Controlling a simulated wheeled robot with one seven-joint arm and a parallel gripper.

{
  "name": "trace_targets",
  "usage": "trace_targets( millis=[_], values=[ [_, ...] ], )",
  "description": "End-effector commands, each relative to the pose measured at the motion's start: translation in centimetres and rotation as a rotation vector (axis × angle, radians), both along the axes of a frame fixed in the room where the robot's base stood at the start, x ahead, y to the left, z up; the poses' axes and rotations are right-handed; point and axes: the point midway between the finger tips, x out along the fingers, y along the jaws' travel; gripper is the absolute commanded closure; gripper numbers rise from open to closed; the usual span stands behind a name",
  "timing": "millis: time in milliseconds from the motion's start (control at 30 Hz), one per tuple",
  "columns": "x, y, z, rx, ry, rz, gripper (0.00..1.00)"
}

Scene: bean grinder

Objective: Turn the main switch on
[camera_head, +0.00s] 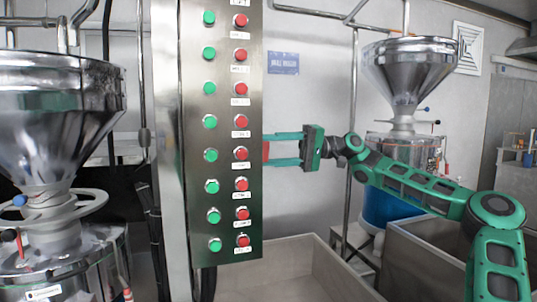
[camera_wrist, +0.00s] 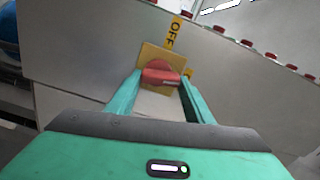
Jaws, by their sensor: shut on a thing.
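The main switch (camera_wrist: 160,74) is a red rotary knob on a yellow plate (camera_wrist: 148,53), on the side of the steel control cabinet. A yellow "OFF" label (camera_wrist: 174,33) sits beside the plate in the wrist view. My gripper (camera_head: 268,148) reaches the cabinet's right side in the head view, where only a sliver of red shows at its fingertips. In the wrist view my gripper (camera_wrist: 160,85) has its two green fingers on either side of the red knob, shut on it. Part of another yellow label shows behind the right finger, and its text is hidden.
The cabinet front (camera_head: 226,130) carries a column of green buttons and a column of red buttons. Steel hoppers stand at left (camera_head: 50,110) and right (camera_head: 408,75). A grey bin (camera_head: 300,262) is below my gripper.

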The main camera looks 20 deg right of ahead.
Motion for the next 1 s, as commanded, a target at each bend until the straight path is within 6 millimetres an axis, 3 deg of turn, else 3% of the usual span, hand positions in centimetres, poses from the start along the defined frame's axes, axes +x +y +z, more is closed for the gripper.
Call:
trace_targets(
  millis=[400,967,1000],
  values=[
    [0.43,-0.32,-0.27,0.002,0.201,-0.009,0.76],
    [0.4,-0.31,-0.34,0.0,0.231,-0.008,0.76],
    [0.39,-0.31,-0.34,0.0,0.23,-0.008,0.48]
  ],
)
